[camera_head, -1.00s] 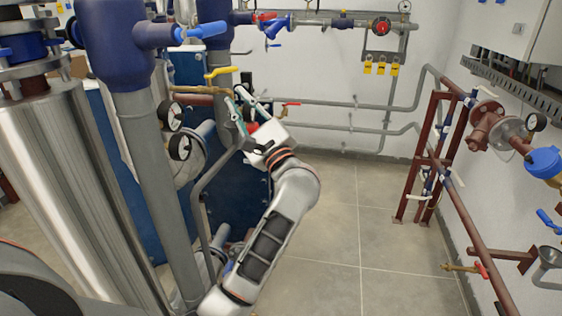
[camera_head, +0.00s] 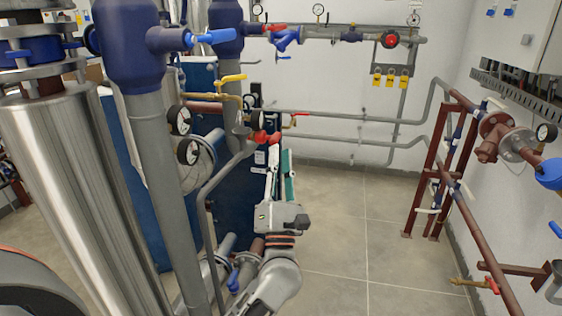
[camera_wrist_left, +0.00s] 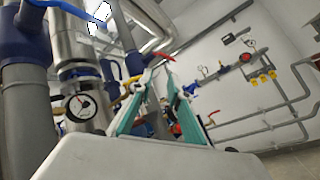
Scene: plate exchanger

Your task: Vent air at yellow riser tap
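The yellow riser tap (camera_head: 230,78) has a yellow lever handle on a brass pipe fitting beside the grey riser with the blue top. In the left wrist view, a small yellow patch (camera_wrist_left: 117,104) shows left of the fingers, partly hidden. My left gripper (camera_head: 280,152) points upward, below and right of the yellow tap and clear of it. Its two green-lined fingers stand apart with nothing held between them; they also show in the left wrist view (camera_wrist_left: 160,74). My right gripper is out of view.
A red-handled valve (camera_head: 266,138) sits just above-left of the left fingertips. Pressure gauges (camera_head: 188,151) and a bent grey pipe (camera_head: 212,185) stand left of the gripper. A blue-handled valve (camera_head: 212,37) is above. The floor (camera_head: 340,215) to the right is clear.

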